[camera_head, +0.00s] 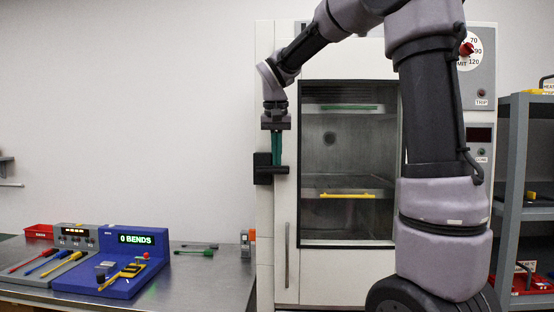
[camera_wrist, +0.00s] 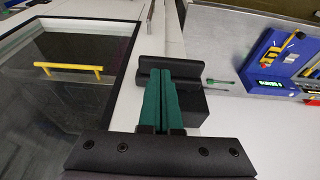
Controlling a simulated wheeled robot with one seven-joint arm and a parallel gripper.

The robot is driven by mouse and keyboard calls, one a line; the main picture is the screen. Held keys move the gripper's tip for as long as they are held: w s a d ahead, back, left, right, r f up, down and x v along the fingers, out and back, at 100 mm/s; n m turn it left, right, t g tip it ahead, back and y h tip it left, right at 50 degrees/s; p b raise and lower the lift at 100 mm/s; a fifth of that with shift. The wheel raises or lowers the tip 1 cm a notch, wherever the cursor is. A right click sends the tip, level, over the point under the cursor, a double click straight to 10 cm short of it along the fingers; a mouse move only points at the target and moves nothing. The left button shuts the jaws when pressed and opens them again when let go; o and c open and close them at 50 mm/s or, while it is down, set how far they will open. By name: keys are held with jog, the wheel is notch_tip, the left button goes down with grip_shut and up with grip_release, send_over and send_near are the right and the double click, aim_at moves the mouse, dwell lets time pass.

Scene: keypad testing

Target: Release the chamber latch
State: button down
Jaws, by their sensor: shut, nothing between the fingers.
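The test chamber (camera_head: 285,265) is a white cabinet with a large window, and its door looks closed. The chamber latch (camera_head: 262,170) is a black block on the left front edge with a dark bar sticking out to the right. In the wrist view the latch (camera_wrist: 188,102) shows as a black block beside and beyond the fingers. My gripper (camera_head: 277,163) points down with its green fingers shut and empty, tips right at the latch bar. In the wrist view the fingertips (camera_wrist: 165,74) meet the bar's edge; I cannot tell whether they touch it.
Inside the chamber are a yellow-handled shelf (camera_head: 347,195) and a green-handled one (camera_head: 350,107). A steel bench (camera_head: 205,265) at left holds a blue bend tester (camera_head: 120,285) reading "0 BENDS". A grey shelf rack (camera_head: 510,190) stands at right. The wall area left of the latch is clear.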

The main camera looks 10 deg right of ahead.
jog(key=shift+f, duration=0.35)
